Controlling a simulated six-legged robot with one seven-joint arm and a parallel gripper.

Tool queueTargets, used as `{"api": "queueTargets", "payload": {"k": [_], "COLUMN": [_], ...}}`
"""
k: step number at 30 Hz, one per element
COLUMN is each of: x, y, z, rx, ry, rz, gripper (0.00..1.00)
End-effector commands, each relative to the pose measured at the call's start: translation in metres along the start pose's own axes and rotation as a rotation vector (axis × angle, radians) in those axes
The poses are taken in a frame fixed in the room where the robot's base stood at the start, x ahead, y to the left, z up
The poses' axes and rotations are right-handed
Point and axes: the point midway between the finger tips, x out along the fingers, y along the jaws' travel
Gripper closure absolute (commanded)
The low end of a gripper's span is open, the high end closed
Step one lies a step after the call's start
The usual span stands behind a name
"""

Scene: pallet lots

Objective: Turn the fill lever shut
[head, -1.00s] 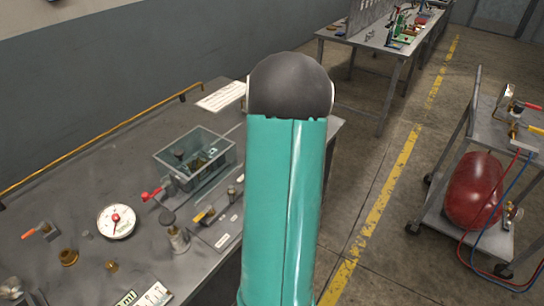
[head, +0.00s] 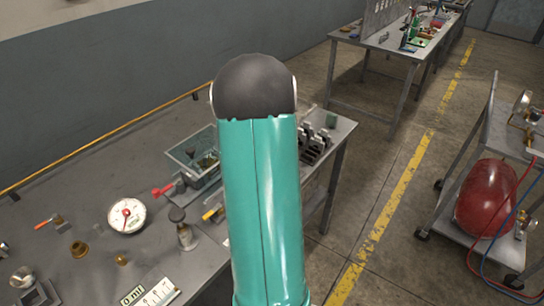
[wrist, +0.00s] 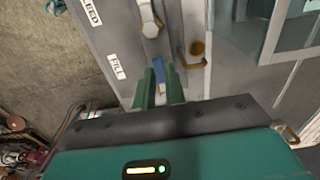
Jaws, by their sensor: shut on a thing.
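In the wrist view a blue lever handle (wrist: 157,66) shows between the tips of my gripper's two green fingers (wrist: 159,74). My gripper is shut on this handle, beside a white label (wrist: 116,66) that reads FILL. A pale metal valve part (wrist: 150,27) sits just above the handle on a grey panel. My fingers hide part of the handle. In the head view my arm covers the middle, and the gripper and blue handle do not show.
The head view shows a grey bench with a gauge (head: 127,215), a clear bin (head: 192,160) and a red lever (head: 163,189). A cart with a red tank (head: 487,198) stands at the right. The floor between is open.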

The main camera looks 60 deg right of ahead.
Motion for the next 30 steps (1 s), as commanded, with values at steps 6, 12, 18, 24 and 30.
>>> {"api": "queueTargets", "payload": {"k": [6,12,18,24,30], "x": [-0.0011,-0.0011,-0.001,-0.0005,-0.0001], "y": [-0.0024,-0.0024,-0.0024,-0.0023,-0.0025], "z": [-0.0009,-0.001,-0.001,-0.0005,0.0001], "rx": [0.034,0.039,0.038,0.037,0.036], "ry": [0.003,0.003,0.003,0.002,0.0], "rz": [-0.003,-0.003,-0.003,-0.002,-0.001], "gripper": [1.0,1.0,0.82,0.66,0.66]}}
